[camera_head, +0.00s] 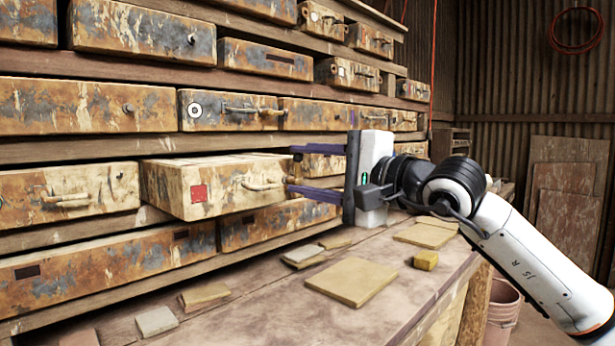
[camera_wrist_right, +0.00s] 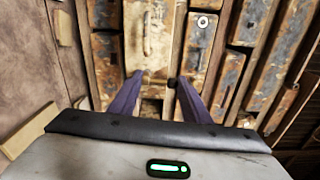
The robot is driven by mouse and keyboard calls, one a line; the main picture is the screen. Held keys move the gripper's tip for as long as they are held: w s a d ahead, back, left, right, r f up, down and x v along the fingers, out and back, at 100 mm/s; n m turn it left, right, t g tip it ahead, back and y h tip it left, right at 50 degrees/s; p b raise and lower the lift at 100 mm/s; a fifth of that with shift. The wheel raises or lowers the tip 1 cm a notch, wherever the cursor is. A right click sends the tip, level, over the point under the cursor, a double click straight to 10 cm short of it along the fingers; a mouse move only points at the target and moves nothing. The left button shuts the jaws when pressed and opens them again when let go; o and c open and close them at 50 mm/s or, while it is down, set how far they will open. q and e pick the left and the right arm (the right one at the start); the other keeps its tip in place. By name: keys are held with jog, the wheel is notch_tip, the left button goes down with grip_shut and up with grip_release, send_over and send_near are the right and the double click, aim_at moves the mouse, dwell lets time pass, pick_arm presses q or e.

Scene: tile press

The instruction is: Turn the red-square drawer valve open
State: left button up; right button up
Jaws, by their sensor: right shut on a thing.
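The red-square drawer (camera_head: 225,187) is pale and weathered, with a red square (camera_head: 199,193) on its front. It sticks out of the rack. Its pale handle (camera_head: 263,184) lies roughly level on the front; this handle also shows in the right wrist view (camera_wrist_right: 147,38). My right gripper (camera_head: 291,169) is at the handle's right end, with its purple fingers one above the other. The exact contact is too small to make out. The fingers also show in the right wrist view (camera_wrist_right: 159,79). My left gripper is out of view.
A drawer with a white ring mark (camera_head: 205,111) and its own handle is above. Several other rusty drawers fill the rack. The wooden bench (camera_head: 250,315) below holds flat tiles (camera_head: 352,283) and a small yellow block (camera_head: 426,260). A bucket (camera_head: 501,310) stands beyond the bench edge.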

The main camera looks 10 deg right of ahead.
jog(key=shift+a+f+n, duration=0.25)
jog(key=shift+f+n, duration=0.2)
jog(key=shift+n, duration=0.15)
jog(key=o, duration=0.9)
jog(key=shift+s, duration=0.1)
jog(key=shift+o, duration=0.2)
jog(key=shift+r, duration=0.15)
jog(key=shift+d, duration=0.1)
jog(key=shift+d+r, duration=0.1)
jog(key=shift+s+d, duration=0.25)
jog(key=shift+s, duration=0.05)
jog(key=b+v, duration=0.1)
jog(key=v, duration=0.8)
jog(key=shift+s+b, duration=0.2)
jog(key=shift+b, duration=0.2)
